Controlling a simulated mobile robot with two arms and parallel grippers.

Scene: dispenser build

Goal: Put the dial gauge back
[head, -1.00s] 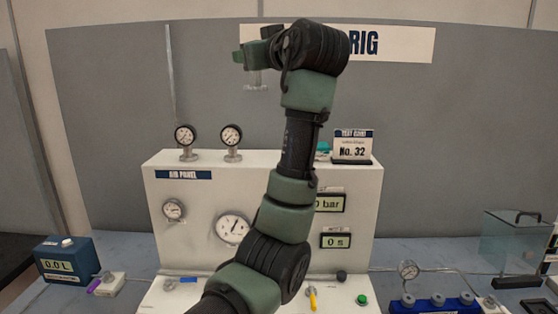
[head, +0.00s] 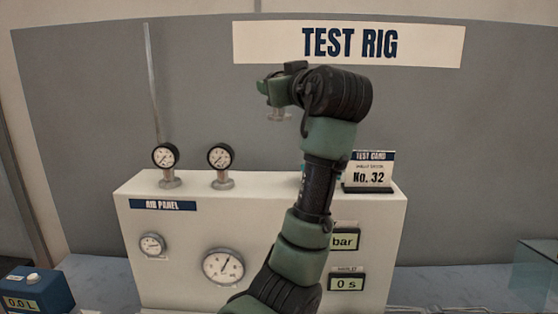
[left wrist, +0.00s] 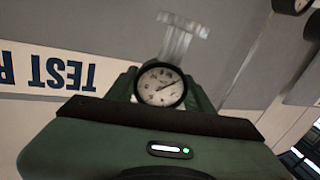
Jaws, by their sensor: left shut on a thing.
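My left gripper (head: 268,92) is raised above the white air panel (head: 170,275), in front of the grey back wall. In the left wrist view its fingers (left wrist: 160,98) are shut on a round dial gauge (left wrist: 160,84) with a white face, a black rim and a clear stem. In the head view only the gauge's pale stem part (head: 279,115) shows below the gripper; the dial is hidden. Two similar gauges, a left one (head: 166,156) and a right one (head: 221,156), stand upright on the panel's top. My right gripper is not in view.
A test card (head: 370,172) reading No. 32 stands on the panel's top right, beside my forearm. Two gauges (head: 152,244) (head: 223,266) and displays (head: 346,284) are on the panel front. A blue box (head: 38,290) is at lower left.

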